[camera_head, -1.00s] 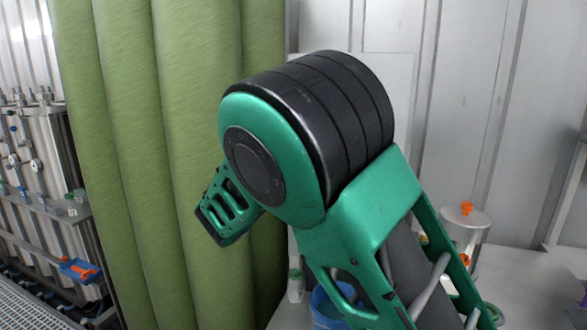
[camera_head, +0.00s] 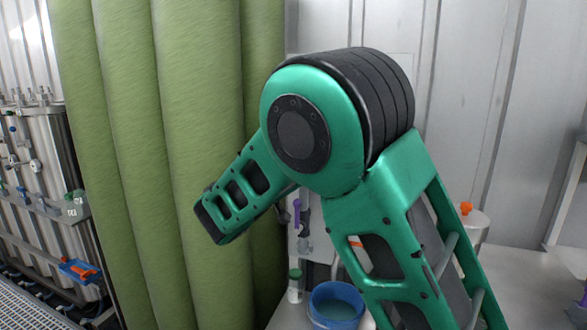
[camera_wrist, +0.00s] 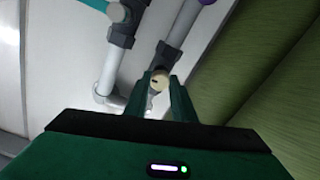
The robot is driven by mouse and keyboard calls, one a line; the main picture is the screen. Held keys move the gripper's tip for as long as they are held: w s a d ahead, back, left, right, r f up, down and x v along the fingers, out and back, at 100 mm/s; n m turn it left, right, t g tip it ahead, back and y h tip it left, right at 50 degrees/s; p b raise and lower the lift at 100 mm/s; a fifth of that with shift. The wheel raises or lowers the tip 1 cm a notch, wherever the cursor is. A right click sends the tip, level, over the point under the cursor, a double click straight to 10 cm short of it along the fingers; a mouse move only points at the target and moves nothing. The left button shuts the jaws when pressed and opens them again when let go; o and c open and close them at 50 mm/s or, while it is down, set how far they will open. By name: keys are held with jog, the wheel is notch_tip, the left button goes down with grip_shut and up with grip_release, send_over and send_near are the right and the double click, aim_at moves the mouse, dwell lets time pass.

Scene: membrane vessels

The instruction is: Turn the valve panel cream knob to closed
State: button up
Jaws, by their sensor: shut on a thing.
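The cream knob (camera_wrist: 158,82) shows in the wrist view, small and round with a dark mark on its face, in front of a grey pipe fitting. My gripper (camera_wrist: 161,86) is shut on it, with one dark green finger on each side. The valve panel's light pipes and grey fittings (camera_wrist: 120,36) show in the wrist view. In the head view the valve panel (camera_head: 303,225) is mostly hidden behind my arm, and neither the knob nor my fingertips can be seen there.
A purple handle (camera_head: 297,212) shows beside my arm. A blue bucket (camera_head: 336,303) and a small green-capped bottle (camera_head: 295,285) stand below. Thick green vertical columns (camera_head: 195,160) stand close on the left. A teal handle (camera_wrist: 97,4) lies near the wrist view's top edge.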

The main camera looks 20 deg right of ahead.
jog(key=shift+a+f+m, duration=0.1)
jog(key=shift+f+m, duration=0.15)
jog(key=shift+m, duration=0.35)
jog(key=o, duration=1.1)
jog(key=shift+c, duration=0.2)
jog(key=shift+r, duration=0.15)
jog(key=v, duration=1)
jog(key=shift+s+a, duration=0.2)
